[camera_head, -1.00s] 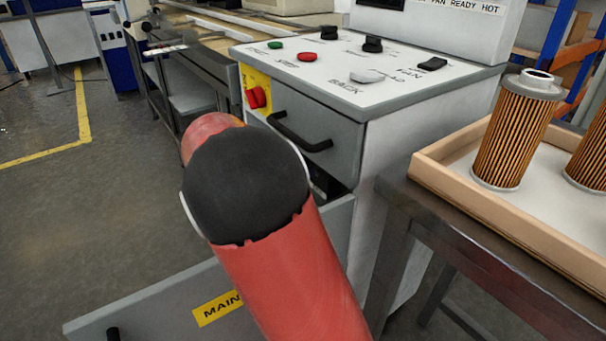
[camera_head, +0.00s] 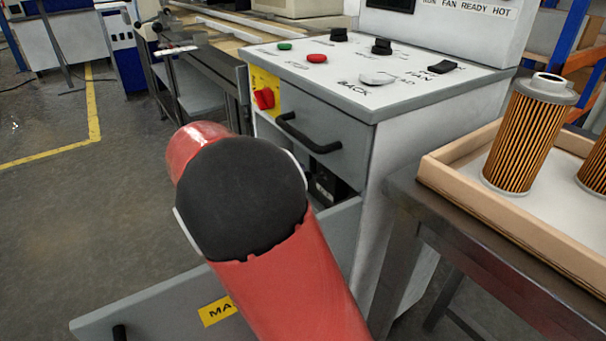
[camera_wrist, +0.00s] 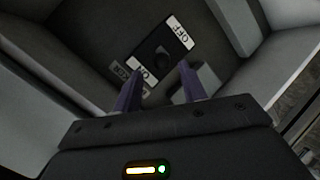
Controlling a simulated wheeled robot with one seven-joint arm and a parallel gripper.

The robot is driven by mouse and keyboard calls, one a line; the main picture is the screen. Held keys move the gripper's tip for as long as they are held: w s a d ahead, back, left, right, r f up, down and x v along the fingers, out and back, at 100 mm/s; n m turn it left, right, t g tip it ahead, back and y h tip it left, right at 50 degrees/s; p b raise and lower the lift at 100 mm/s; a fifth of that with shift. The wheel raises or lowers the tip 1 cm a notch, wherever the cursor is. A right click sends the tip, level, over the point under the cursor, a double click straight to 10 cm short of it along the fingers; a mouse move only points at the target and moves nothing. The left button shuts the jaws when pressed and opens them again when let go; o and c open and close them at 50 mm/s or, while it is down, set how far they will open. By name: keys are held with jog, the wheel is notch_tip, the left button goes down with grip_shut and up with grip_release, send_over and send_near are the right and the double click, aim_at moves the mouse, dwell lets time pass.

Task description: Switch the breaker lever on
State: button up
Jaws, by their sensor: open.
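The breaker (camera_wrist: 151,48) is a dark block inside the cabinet, with a white OFF label (camera_wrist: 180,32) on one end and a white ON label (camera_wrist: 150,77) on the other. Its lever (camera_wrist: 161,59) is a small dark knob between the labels; which way it is thrown is hard to tell. My gripper (camera_wrist: 161,71) is open and empty in the wrist view. Its two fingers point at the breaker, one on each side of the ON end; contact cannot be told. In the head view my arm hides the gripper, and part of the breaker (camera_head: 324,184) shows in the dark opening.
The lower panel (camera_head: 150,308) with a yellow label is swung open. A drawer with a black handle (camera_head: 308,137) and a red switch (camera_head: 264,98) sit above the opening. A table with a wooden tray (camera_head: 455,190) and filter cartridges (camera_head: 530,135) stands close at right.

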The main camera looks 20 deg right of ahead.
jog(key=d+f+n+t+h, duration=0.1)
jog(key=d+n, duration=0.1)
jog(key=n, duration=0.7)
jog(key=d+f+n+t+h, duration=0.1)
jog(key=d+n+h, duration=0.1)
jog(key=n, duration=0.7)
jog(key=d+f+n+t+h, duration=0.1)
jog(key=d+n+t, duration=0.1)
jog(key=n, duration=0.8)
jog(key=shift+w+d, duration=0.2)
jog(key=shift+w, duration=0.15)
grip_shut()
